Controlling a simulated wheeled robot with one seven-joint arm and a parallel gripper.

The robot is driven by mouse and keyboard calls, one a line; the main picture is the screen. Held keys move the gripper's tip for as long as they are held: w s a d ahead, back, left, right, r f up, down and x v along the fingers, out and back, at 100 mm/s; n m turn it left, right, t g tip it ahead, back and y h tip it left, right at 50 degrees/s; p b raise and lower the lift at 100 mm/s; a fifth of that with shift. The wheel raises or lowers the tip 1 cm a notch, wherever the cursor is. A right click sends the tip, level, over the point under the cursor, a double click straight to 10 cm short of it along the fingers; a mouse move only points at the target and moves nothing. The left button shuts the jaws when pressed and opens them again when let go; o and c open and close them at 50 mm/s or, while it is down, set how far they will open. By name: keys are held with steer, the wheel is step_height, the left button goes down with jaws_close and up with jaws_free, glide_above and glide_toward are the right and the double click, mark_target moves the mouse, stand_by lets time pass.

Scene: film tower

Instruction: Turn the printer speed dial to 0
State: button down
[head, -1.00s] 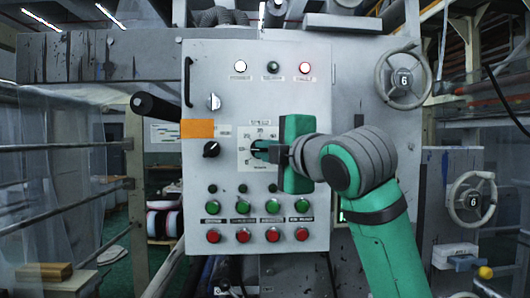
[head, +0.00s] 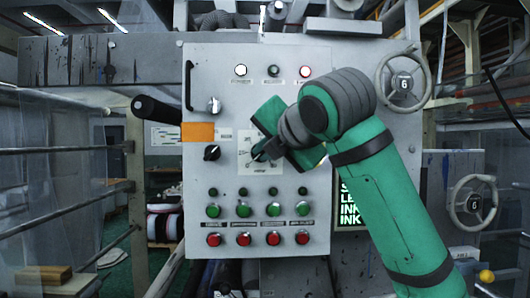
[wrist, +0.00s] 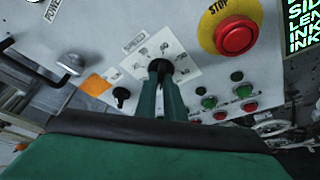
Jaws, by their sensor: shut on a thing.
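The printer speed dial sits at the centre of a white scale plate (head: 245,151) on the grey control panel (head: 300,95); the plate also shows in the wrist view (wrist: 186,62). My green gripper (head: 261,152) reaches it from the right, tilted. In the wrist view my gripper (wrist: 160,70) has its two fingers close together on the dark speed dial knob (wrist: 160,65). The fingers hide most of the knob, and the scale numbers are too small to read surely, so I cannot tell the dial's setting.
A black rotary switch (head: 211,152) and an orange label (head: 197,132) are left of the dial. Green buttons (head: 243,210) and red buttons (head: 243,239) lie below. In the wrist view a red stop button (wrist: 235,37) stands out on the right.

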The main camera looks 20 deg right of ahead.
stand_by(0.4)
steer(key=c, duration=1.9)
jaws_free()
steer(key=shift+o, duration=0.2)
steer(key=v, duration=1)
steer(key=shift+s+r, duration=0.15)
steer(key=shift+s, duration=0.2)
